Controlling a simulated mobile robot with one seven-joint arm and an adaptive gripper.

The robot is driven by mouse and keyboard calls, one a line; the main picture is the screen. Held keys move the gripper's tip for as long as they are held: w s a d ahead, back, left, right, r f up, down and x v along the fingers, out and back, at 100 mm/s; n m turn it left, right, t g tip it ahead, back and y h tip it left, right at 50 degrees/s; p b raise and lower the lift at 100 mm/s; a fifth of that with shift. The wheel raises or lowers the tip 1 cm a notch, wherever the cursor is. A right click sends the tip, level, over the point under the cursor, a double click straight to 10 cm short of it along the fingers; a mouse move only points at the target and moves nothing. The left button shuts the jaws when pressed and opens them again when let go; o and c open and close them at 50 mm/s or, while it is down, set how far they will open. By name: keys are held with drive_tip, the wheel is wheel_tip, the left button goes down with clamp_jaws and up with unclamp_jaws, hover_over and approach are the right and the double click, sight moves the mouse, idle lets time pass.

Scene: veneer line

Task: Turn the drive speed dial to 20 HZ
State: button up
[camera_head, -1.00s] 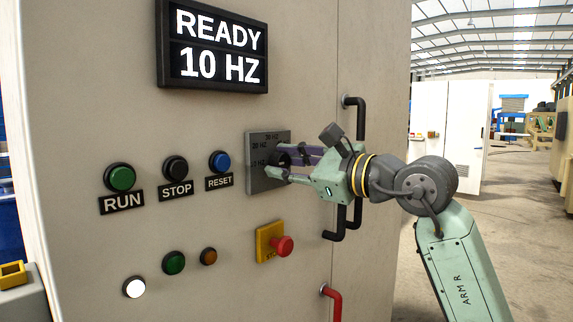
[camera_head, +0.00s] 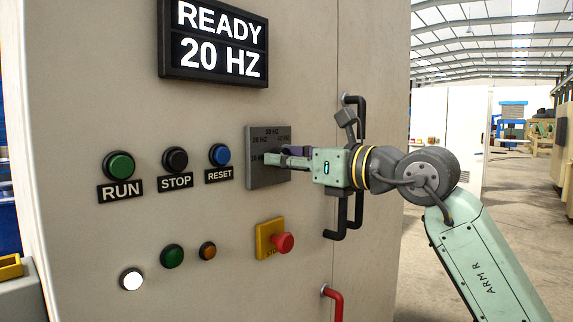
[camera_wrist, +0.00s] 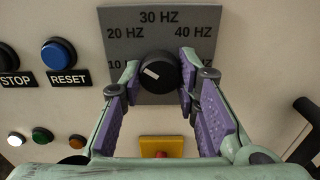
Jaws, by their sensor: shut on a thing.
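The drive speed dial (camera_wrist: 158,72) is a black round knob on a grey plate (camera_wrist: 158,18) marked 10, 20, 30 and 40 HZ, with another label partly hidden. Its white mark sits on the left side of the knob, towards the 20 HZ label. My gripper (camera_wrist: 160,68) is shut on the dial, one finger on each side. In the head view my gripper (camera_head: 278,158) reaches the plate (camera_head: 262,178) from the right, and its fingers hide the dial. The display (camera_head: 214,42) reads READY 20 HZ.
RUN (camera_head: 119,165), STOP (camera_head: 175,160) and RESET (camera_head: 219,155) buttons sit left of the plate. A red mushroom button (camera_head: 283,243) on a yellow base juts out below. Black door handles (camera_head: 345,220) stand behind my gripper, and a red handle (camera_head: 333,300) is lower.

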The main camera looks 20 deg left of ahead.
drive_tip(key=shift+m, duration=0.9)
drive_tip(key=shift+b, duration=0.3)
drive_tip(key=o, duration=1.2)
drive_tip(key=shift+c, duration=0.2)
drive_tip(key=v, duration=1.2)
